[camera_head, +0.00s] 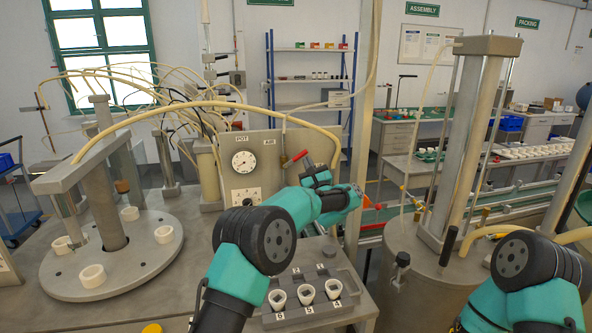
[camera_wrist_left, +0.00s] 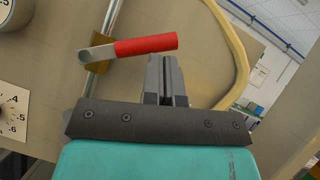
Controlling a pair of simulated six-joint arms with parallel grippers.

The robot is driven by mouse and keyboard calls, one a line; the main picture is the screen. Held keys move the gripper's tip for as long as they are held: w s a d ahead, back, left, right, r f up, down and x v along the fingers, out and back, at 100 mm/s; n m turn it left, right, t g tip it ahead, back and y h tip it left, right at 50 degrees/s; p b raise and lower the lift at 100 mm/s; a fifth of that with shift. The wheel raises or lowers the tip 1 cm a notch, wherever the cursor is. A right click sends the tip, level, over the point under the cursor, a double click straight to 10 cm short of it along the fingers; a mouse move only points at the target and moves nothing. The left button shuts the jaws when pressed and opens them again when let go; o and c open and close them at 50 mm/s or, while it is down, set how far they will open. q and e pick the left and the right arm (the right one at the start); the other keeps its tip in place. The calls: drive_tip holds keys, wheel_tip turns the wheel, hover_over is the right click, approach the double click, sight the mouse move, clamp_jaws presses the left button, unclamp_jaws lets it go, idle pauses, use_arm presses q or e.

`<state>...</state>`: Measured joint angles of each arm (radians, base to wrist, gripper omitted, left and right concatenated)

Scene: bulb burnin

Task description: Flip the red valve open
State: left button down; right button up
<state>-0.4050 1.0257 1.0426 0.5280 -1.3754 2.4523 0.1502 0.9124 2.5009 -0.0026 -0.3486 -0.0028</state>
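The red valve (camera_head: 294,159) is a lever with a red sleeve, mounted on a thin vertical pipe in front of the grey gauge panel. In the left wrist view, the red handle (camera_wrist_left: 146,45) points right from its brass body and lies roughly level, slightly tilted. My left gripper (camera_head: 309,170) is beside the handle in the head view. In the left wrist view its fingers (camera_wrist_left: 166,62) are together and empty, just below the handle's free end; whether they touch it I cannot tell. My right arm shows at the lower right, but its gripper is out of view.
The panel (camera_head: 262,180) carries a round gauge (camera_head: 243,162) and a dial plate. A cream hose (camera_head: 250,108) arches above. A grey block with white cups (camera_head: 306,293) sits below my left arm. A round plate with white rings (camera_head: 80,270) stands at left.

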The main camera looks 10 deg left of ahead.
sight(296, 148)
use_arm(q)
drive_tip(key=shift+s+a+r, duration=0.1)
drive_tip(key=shift+a+r, duration=0.05)
drive_tip(key=shift+r, duration=0.45)
drive_tip(key=shift+s+a+r, duration=0.1)
drive_tip(key=shift+a+r, duration=0.05)
drive_tip(key=shift+r, duration=0.45)
drive_tip(key=shift+s+a+r+n+g+y, duration=0.2)
drive_tip(key=shift+a+r+n, duration=0.25)
drive_tip(key=shift+a+r, duration=0.1)
drive_tip(key=shift+s+a+r+n+g+y, duration=0.2)
drive_tip(key=shift+a+r+n, duration=0.2)
drive_tip(key=shift+a+r, duration=0.2)
drive_tip(key=shift+s+a+r+n+g+y, duration=0.15)
drive_tip(key=shift+a+r+n+g+y, duration=0.05)
drive_tip(key=shift+a+r+n, duration=0.3)
drive_tip(key=s+d, duration=0.5)
drive_tip(key=d, duration=0.7)
drive_tip(key=shift+f, duration=0.15)
